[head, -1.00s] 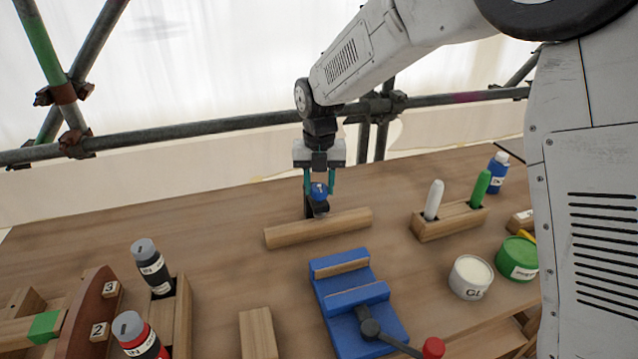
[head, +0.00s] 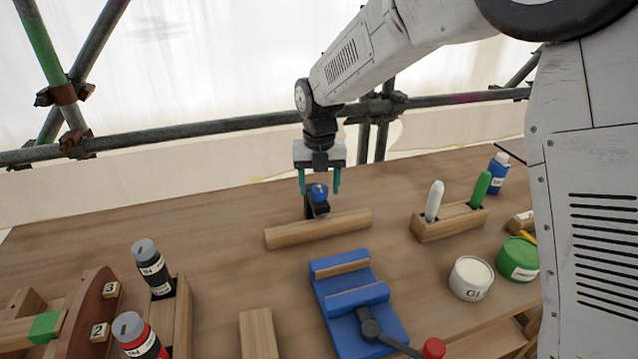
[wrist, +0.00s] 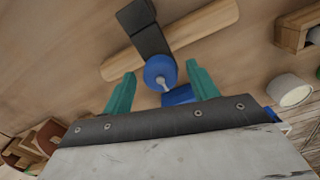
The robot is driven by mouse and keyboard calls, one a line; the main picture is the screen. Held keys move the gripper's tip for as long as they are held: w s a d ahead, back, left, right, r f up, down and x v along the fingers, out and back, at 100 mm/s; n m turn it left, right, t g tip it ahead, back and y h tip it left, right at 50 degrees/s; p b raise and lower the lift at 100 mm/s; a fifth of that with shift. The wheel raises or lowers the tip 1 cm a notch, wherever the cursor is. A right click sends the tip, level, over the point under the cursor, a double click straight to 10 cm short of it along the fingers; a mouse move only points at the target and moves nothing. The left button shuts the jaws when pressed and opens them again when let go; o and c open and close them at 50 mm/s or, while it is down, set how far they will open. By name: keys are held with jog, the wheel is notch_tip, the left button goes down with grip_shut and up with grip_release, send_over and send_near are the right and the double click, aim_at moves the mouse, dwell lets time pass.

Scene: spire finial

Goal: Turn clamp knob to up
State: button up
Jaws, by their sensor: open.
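The clamp knob (head: 319,192) is a small blue round knob on top of a black clamp (head: 313,210), which stands at the far side of a wooden bar (head: 320,229). In the wrist view the knob (wrist: 160,73) is a blue disc with a pale line running from its middle down toward my gripper. My gripper (head: 320,190) has teal fingers and points down over the knob. The fingers are open, one on each side of the knob, with a gap on both sides. In the wrist view my gripper (wrist: 159,82) also shows empty.
A blue vise (head: 345,300) with a red-tipped handle stands in front. To the right are a wooden holder (head: 450,222) with two markers, a white tub (head: 470,278) and a green tub (head: 518,258). Bottles (head: 150,265) stand at left. The bench around the clamp is mostly clear.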

aim_at(320, 187)
notch_tip(320, 187, up, 8)
jog(key=shift+f, duration=0.1)
dwell(0.4)
